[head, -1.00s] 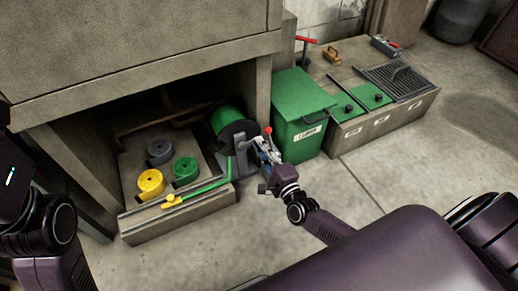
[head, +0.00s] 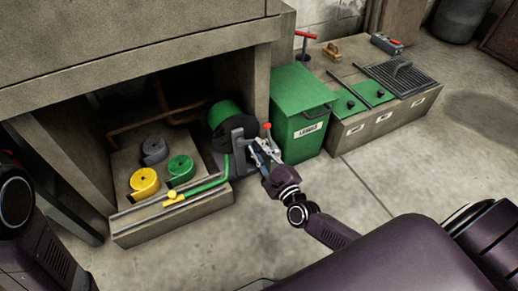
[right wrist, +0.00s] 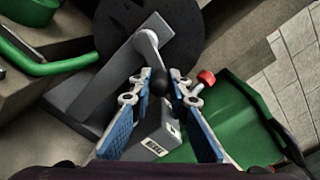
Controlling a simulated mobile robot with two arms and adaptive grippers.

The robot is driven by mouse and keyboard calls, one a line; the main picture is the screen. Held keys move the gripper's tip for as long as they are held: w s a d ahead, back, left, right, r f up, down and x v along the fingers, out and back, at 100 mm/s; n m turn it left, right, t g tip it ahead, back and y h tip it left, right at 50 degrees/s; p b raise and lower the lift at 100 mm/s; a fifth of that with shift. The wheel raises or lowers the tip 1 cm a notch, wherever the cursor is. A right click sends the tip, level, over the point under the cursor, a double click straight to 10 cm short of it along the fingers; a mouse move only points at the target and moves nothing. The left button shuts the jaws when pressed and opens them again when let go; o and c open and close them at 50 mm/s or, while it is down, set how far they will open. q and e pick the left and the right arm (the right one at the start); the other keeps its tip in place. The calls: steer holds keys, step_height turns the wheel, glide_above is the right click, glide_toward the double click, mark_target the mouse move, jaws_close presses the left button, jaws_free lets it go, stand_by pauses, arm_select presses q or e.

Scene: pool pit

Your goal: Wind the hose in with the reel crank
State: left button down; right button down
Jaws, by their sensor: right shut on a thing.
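The hose reel, with a green drum (head: 222,112) and dark side disc, stands at the right end of the low shelf. The green hose (head: 208,186) runs from it along the shelf's front, ending in a yellow nozzle (head: 173,197). My right gripper (head: 258,150) is at the reel's crank side. In the right wrist view, its blue-padded fingers (right wrist: 160,88) are shut around the crank's black knob (right wrist: 160,80), at the end of the grey crank arm (right wrist: 148,45). My left arm shows at the left edge; its gripper is out of view.
Yellow (head: 144,182), green (head: 181,167) and grey (head: 154,150) hose rolls lie on the shelf. A green lidded bin (head: 300,130) stands close right of my gripper. A red knob (right wrist: 206,77) sits beside the fingers. Floor in front is clear.

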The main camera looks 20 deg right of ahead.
stand_by(0.3)
steer(key=c, duration=1.8)
jaws_free()
steer(key=shift+s, duration=0.1)
steer(key=s, duration=1.1)
steer(key=shift+s+d, duration=0.3)
steer(key=shift+s, duration=0.1)
